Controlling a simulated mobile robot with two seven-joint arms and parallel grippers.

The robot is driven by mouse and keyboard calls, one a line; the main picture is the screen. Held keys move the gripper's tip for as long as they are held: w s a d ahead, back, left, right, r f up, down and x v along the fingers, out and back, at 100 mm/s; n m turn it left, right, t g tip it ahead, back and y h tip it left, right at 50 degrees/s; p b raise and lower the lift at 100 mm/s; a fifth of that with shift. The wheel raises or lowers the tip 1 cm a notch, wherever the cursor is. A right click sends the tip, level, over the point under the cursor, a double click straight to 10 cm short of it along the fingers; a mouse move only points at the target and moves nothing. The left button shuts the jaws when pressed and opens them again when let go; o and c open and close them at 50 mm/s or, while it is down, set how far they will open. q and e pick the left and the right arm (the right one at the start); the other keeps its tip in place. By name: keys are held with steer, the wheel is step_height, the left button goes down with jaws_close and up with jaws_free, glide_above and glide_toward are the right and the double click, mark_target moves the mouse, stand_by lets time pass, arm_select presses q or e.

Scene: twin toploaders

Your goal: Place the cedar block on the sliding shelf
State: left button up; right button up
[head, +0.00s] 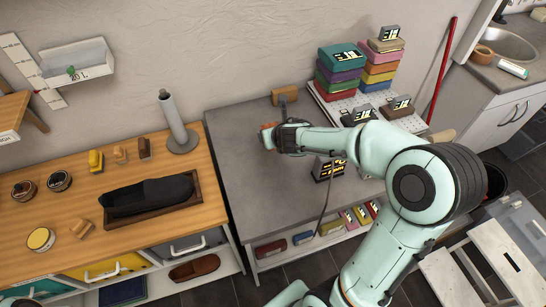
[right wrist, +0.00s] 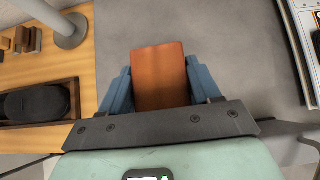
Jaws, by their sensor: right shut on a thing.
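A reddish-brown block, which I take for the cedar block (right wrist: 160,75), is held between the blue fingers of my right gripper (right wrist: 160,92). Its end also shows past the fingers in the head view (head: 267,130). My right gripper (head: 276,135) is above the grey worktop (head: 232,140); the gap below the block is hard to judge. Under that worktop is a pale low shelf (head: 292,249) with several coloured blocks on it; I cannot tell whether this is the sliding shelf. My left gripper is not in view.
A tan block (head: 284,94) stands at the worktop's back. Stacked coloured boxes (head: 340,75) on a white perforated board and small dark displays (head: 328,170) are to the right. The wooden bench (head: 60,205) at left holds a dark tray (head: 112,220) and a grey post (head: 174,120). The worktop's left part is clear.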

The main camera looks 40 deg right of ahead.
step_height(320, 180, down, 3)
steer(key=shift+f, duration=0.15)
step_height(320, 180, down, 5)
steer(key=shift+r+b, duration=0.2)
steer(key=shift+b, duration=1.05)
steer(key=shift+s, duration=0.3)
steer(key=shift+s+f+b, duration=0.15)
steer(key=shift+f+b, duration=0.1)
steer(key=shift+b, duration=0.05)
steer(key=f+b, duration=0.1)
steer(key=f, duration=0.1)
steer(key=w+f+b, duration=0.1)
steer(key=shift+f, duration=0.4)
steer(key=shift+s, duration=0.15)
steer(key=shift+s+r, duration=0.1)
steer(key=shift+r, duration=0.05)
steer(key=shift+w, duration=0.25)
steer(key=shift+f, duration=0.2)
steer(key=o, duration=0.9)
steer(key=shift+o, duration=1.4)
steer(key=shift+s, duration=0.15)
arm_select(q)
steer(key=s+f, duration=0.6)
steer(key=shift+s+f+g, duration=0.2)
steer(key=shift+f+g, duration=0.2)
